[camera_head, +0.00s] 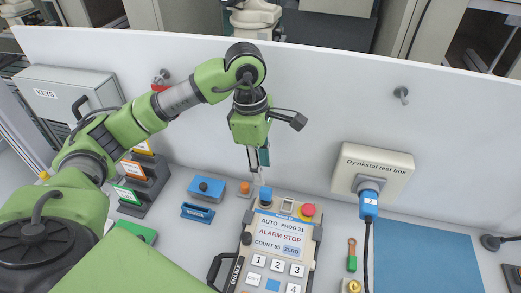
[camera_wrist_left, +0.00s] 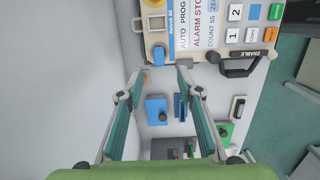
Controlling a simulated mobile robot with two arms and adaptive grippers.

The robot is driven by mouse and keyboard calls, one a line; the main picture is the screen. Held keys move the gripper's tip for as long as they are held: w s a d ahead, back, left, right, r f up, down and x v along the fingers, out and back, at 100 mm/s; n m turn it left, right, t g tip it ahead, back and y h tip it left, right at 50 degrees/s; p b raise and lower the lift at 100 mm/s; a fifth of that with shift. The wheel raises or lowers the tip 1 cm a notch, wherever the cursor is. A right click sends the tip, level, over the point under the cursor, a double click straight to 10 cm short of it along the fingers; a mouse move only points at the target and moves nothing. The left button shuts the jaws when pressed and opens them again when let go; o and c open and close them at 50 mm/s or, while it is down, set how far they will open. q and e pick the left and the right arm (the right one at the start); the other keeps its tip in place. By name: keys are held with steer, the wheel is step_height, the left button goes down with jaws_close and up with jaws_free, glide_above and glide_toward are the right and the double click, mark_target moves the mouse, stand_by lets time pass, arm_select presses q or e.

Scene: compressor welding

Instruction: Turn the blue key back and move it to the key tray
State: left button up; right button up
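The blue key (camera_head: 265,195) sits upright at the top left corner of the control pendant (camera_head: 283,240). In the left wrist view the blue key (camera_wrist_left: 158,53) shows just beyond the fingertips. My left gripper (camera_head: 258,168) points down above the key, and its two fingers are apart in the left wrist view (camera_wrist_left: 158,76), with nothing between them. A blue block with a dark knob (camera_head: 205,188) and a flat blue holder (camera_head: 197,212) lie left of the pendant; I cannot tell which is the key tray. My right gripper is not in view.
An orange knob (camera_head: 245,187) stands close to the key. A rack with coloured labels (camera_head: 146,178) and a KEYS cabinet (camera_head: 70,95) are at the left. The test box (camera_head: 372,172) with its blue plug and cable is at the right, near a clear blue mat (camera_head: 430,258).

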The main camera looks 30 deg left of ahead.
mark_target(266, 189)
arm_select(q)
steer(key=f, duration=0.3)
steer(key=f+p, duration=0.1)
steer(key=f, duration=0.2)
steer(key=d+f+p, duration=0.1)
steer(key=f, duration=0.1)
steer(key=shift+w+f, duration=0.2)
steer(key=shift+f, duration=0.75)
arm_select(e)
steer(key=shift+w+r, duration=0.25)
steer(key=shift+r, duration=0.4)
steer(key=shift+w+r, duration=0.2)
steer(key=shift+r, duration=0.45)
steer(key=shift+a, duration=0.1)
arm_select(q)
jaws_close()
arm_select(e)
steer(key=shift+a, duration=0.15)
arm_select(q)
steer(key=n+b, duration=0.1)
steer(key=n, duration=0.3)
steer(key=shift+d, duration=0.1)
steer(key=shift+n+t, duration=0.3)
steer(key=shift+n, duration=0.5)
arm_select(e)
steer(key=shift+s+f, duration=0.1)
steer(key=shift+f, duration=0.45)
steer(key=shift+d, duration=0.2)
